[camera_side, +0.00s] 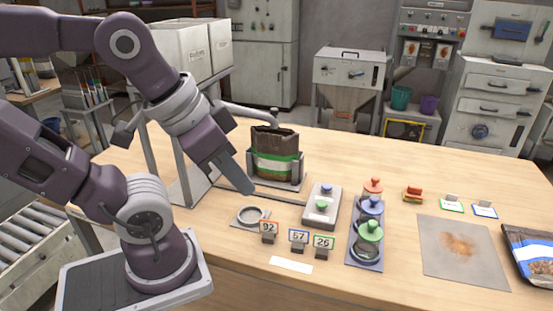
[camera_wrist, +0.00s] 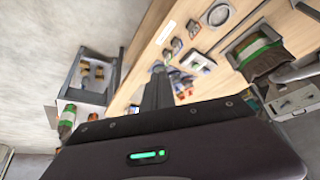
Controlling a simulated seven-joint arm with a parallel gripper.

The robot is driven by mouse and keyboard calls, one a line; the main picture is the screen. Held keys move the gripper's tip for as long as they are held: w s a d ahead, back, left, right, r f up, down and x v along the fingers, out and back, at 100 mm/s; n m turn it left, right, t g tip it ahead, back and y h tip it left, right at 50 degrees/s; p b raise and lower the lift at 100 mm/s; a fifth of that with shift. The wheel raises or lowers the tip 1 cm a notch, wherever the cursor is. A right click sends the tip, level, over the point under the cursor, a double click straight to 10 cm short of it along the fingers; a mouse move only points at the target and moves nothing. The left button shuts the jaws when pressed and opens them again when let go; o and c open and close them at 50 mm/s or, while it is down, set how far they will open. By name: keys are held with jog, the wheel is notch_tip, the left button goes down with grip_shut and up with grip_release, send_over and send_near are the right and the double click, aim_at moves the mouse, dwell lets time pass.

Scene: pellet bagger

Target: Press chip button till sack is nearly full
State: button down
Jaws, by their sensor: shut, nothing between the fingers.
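The sack (camera_side: 276,153) is dark brown with a green band and stands upright in a grey holder (camera_side: 290,184); its fill level cannot be told. It also shows in the wrist view (camera_wrist: 257,48). A grey control box (camera_side: 322,206) with a blue button (camera_side: 326,189) and a green button (camera_side: 321,205) sits on the table right of the holder. Which one is the chip button cannot be read. My gripper (camera_side: 247,188) is shut and empty, in the air left of the box and apart from it. In the wrist view, its fingers (camera_wrist: 158,72) are together.
Number cards (camera_side: 298,237) stand in front. A round ring plate (camera_side: 250,216) lies below my gripper. A grey mat (camera_side: 480,265) and another bag (camera_side: 530,252) are at right.

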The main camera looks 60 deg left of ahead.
jog(key=w+a+r+n+g, duration=0.1)
jog(key=w+a+r+n, duration=0.15)
jog(key=w, duration=0.45)
jog(key=n+g, duration=0.4)
jog(key=n, duration=0.3)
send_over(327, 186)
notch_tip(327, 186, down, 11)
jog(key=shift+s+d+r+m+y, duration=0.25)
jog(key=shift+s+d+y, duration=0.1)
jog(key=shift+d, duration=0.1)
jog(key=f, duration=1.4)
jog(key=shift+w+a, duration=0.3)
jog(key=shift+a, duration=0.1)
